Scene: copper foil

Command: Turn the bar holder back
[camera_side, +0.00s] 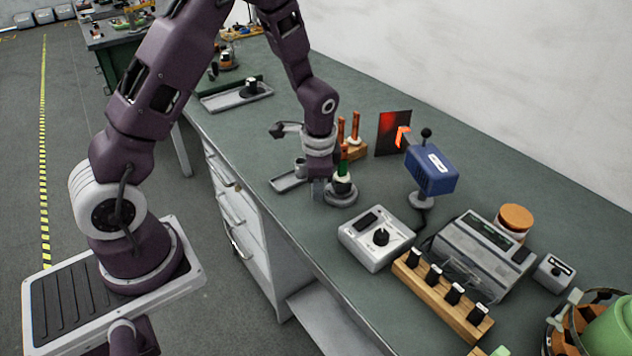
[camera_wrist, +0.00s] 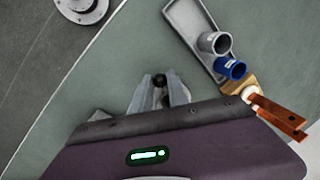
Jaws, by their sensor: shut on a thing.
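What I take to be the bar holder (camera_side: 341,198) is a round grey base with a dark body and a green band on top, standing on the bench. An upright copper-coloured bar (camera_side: 341,149) shows above it. My gripper (camera_side: 319,190) points down beside its left side, low over the bench. In the wrist view, my gripper (camera_wrist: 160,92) has its fingers close together around a small dark piece (camera_wrist: 160,80), which seems to be part of the holder. The fingers and gripper body hide most of the contact, and the holder's base is not visible there.
A grey tray (camera_side: 285,184) with a grey cup (camera_wrist: 215,43) and a blue cup (camera_wrist: 231,68) lies close by. A dark panel (camera_side: 392,133), blue device (camera_side: 432,171) and control box (camera_side: 375,238) are to the right.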

